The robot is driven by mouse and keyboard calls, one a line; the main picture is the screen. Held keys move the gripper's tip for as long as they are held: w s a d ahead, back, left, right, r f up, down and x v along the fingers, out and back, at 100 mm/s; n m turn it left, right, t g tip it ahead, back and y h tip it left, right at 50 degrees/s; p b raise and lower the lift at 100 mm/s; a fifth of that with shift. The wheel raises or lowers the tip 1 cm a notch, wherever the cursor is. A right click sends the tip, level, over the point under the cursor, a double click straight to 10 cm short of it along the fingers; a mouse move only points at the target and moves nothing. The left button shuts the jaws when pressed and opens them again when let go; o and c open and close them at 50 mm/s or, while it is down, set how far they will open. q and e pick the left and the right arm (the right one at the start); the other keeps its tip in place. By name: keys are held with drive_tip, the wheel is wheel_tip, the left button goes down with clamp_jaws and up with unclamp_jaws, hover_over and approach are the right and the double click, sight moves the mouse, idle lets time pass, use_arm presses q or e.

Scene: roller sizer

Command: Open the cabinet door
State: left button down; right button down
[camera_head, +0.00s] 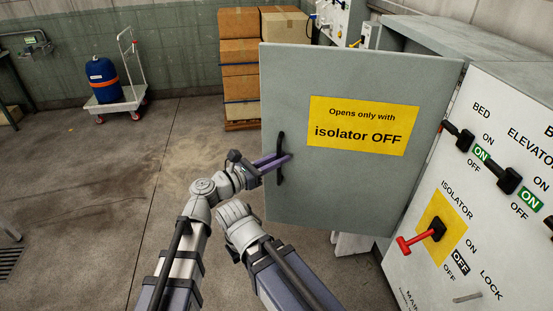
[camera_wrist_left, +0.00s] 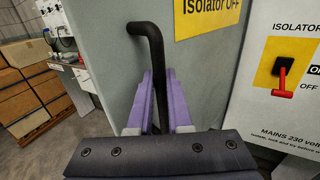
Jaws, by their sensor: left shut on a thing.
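The grey cabinet door (camera_head: 350,190) stands swung open on the side of the cabinet, with a yellow label reading "Opens only with isolator OFF" (camera_head: 362,125). Its black bar handle (camera_head: 281,158) is near the door's left edge. My left gripper (camera_head: 283,161) is at the handle with its purple fingers on either side of it. In the left wrist view the fingers (camera_wrist_left: 160,100) are shut on the handle (camera_wrist_left: 150,42). A second arm of mine shows beside the left one in the head view, but its gripper cannot be made out.
The cabinet's panel carries a red isolator switch (camera_head: 420,238), pointing toward OFF, and black switches (camera_head: 508,181). Stacked boxes (camera_head: 240,72) stand behind the door. A trolley (camera_head: 125,101) with a blue drum (camera_head: 103,80) is at the back left.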

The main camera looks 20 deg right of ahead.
use_arm(q)
drive_tip(key=shift+d, duration=0.1)
drive_tip(key=c, duration=0.8)
unclamp_jaws()
drive_tip(key=shift+c, duration=0.2)
drive_tip(key=v, duration=0.7)
drive_tip(key=shift+s+a, duration=0.15)
drive_tip(key=shift+a, duration=0.25)
